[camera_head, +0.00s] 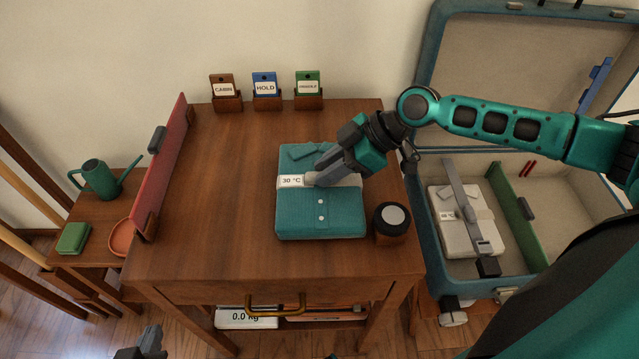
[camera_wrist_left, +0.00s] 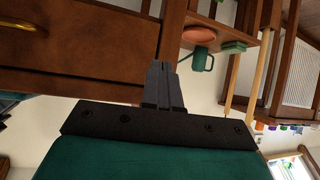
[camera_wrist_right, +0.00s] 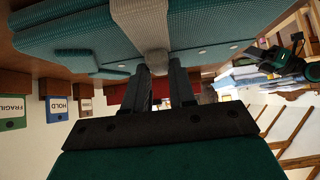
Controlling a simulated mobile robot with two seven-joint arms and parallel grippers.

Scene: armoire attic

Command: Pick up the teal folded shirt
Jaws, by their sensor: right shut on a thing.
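The teal folded shirt (camera_head: 320,218) lies on the wooden table, with a pale band around its middle and a "30 °C" tag (camera_head: 291,181) at the left. My right gripper (camera_head: 312,179) reaches in from the right and is shut on the shirt at this band. In the right wrist view, the two fingertips (camera_wrist_right: 158,70) pinch the grey band (camera_wrist_right: 143,22) with teal cloth on both sides. I cannot tell whether the shirt is clear of the tabletop. My left gripper (camera_head: 152,338) is low in front of the table, empty, its fingers together in the left wrist view (camera_wrist_left: 163,68).
A round black-topped wooden device (camera_head: 391,223) stands close to the shirt's right side. A red divider (camera_head: 162,165) edges the table's left. CABIN, HOLD and FRAGILE card holders (camera_head: 267,103) line the back. An open teal suitcase (camera_head: 432,262) at right holds a pale folded garment (camera_head: 468,232).

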